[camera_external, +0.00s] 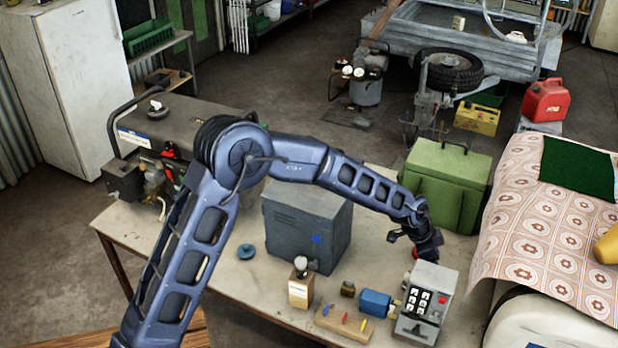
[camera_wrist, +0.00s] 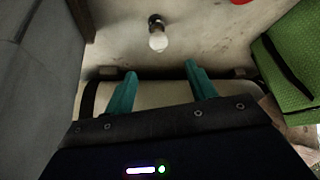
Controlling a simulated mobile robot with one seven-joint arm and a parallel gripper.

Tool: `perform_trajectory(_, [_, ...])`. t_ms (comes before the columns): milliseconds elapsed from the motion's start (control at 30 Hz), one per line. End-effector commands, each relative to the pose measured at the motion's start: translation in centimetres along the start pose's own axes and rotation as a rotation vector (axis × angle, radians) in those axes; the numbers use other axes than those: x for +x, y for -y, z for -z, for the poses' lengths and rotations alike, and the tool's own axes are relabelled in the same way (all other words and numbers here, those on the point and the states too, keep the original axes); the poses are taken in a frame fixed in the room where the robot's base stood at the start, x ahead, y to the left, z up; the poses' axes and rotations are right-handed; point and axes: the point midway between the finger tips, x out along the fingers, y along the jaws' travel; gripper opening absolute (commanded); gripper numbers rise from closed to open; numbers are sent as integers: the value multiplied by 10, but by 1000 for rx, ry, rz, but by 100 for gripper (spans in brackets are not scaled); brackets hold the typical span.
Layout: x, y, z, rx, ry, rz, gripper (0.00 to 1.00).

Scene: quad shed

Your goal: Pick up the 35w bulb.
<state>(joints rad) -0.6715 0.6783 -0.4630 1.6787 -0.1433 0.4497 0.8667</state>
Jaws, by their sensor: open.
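A bulb (camera_wrist: 157,38) with a rounded whitish glass and a dark base shows in the wrist view, on the pale table top beyond my fingertips. No wattage mark is readable. My gripper (camera_wrist: 160,69) is open and empty, its two teal fingers apart, with the bulb roughly centred ahead of them and not touching. In the external view my gripper (camera_external: 428,247) hangs over the right part of the table, between the grey cabinet and the green box; I cannot make out that bulb there. Another white bulb-like thing (camera_external: 301,263) stands atop a small box.
The grey cabinet (camera_external: 307,222) stands left of my gripper and the green box (camera_external: 447,185) behind it. A grey switch box (camera_external: 426,303) stands in front, beside a blue can (camera_external: 375,303) and a wooden block (camera_external: 344,324). A pale object (camera_wrist: 160,94) lies under my fingers.

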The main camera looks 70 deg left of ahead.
Motion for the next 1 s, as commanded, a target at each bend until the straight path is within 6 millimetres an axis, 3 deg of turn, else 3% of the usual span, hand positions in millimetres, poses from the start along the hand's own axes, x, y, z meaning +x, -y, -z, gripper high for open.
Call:
perform_trajectory(33, [11, 0, -6, -1, 1, -2, 56])
perform_trajectory(200, [26, 0, -13, 1, -1, 0, 56])
perform_trajectory(600, [74, 0, -12, 1, -1, -1, 56])
perform_trajectory(833, [86, 0, -13, 1, 0, 0, 56])
perform_trajectory(1000, [108, 0, -12, 1, 0, -1, 56])
